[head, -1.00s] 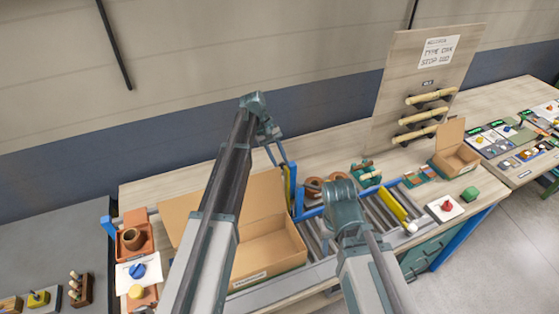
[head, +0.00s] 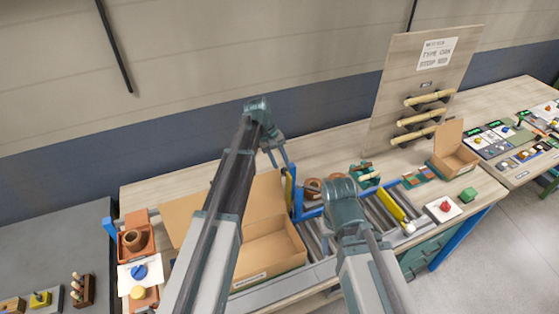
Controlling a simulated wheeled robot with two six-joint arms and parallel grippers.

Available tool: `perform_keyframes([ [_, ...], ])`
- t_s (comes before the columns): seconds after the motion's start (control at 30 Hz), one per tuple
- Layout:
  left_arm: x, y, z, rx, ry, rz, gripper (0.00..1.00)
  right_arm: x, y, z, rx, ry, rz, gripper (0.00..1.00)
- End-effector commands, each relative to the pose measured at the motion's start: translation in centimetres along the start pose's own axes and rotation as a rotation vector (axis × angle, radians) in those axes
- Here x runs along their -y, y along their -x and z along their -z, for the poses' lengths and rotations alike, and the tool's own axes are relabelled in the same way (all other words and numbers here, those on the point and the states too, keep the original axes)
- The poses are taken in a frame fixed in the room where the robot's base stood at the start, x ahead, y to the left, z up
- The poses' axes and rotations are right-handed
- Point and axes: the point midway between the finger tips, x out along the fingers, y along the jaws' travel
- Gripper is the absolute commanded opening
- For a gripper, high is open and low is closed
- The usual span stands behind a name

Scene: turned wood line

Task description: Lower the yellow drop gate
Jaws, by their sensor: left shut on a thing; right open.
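The open cardboard box (head: 268,246) sits just left of the gate. A yellow bar (head: 396,206) lies across the rollers further right. Brown rings (head: 312,187) are behind the conveyor. A red button on a white plate (head: 445,209) and a green block (head: 468,195) are at right.

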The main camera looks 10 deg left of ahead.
Motion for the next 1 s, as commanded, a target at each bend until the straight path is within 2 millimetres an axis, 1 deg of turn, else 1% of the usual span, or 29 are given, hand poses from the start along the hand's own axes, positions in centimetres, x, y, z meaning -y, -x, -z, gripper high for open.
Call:
perform_keyframes([
  [0.03,0.08,0.02,-0.56,-0.005,-0.003,0.003,0.00,-0.02,0.19,-0.01,0.000,0.000,0.000,0.50],
  [0.3,0.03,-0.08,-0.38,-0.006,-0.004,0.003,0.00,-0.01,0.07,0.00,0.000,0.000,0.000,0.50],
  [0.33,0.03,-0.08,-0.38,-0.006,-0.004,0.003,0.37,-0.01,0.07,0.00,0.000,0.000,0.000,0.50],
  [0.47,0.02,-0.08,-0.36,-0.007,-0.004,0.003,0.60,-0.01,0.07,0.00,0.000,0.000,0.000,0.50],
  [0.5,0.01,-0.07,-0.34,-0.007,-0.004,0.002,0.64,-0.01,0.08,0.00,0.000,0.000,0.000,0.50],
  [0.83,-0.02,0.07,-0.30,-0.008,-0.003,0.002,0.64,-0.02,0.20,-0.01,0.000,0.000,0.000,0.50],
  [1.0,-0.07,0.89,-0.34,-0.008,-0.003,0.001,0.64,-0.09,0.98,-0.06,0.000,0.001,0.000,0.50],
])
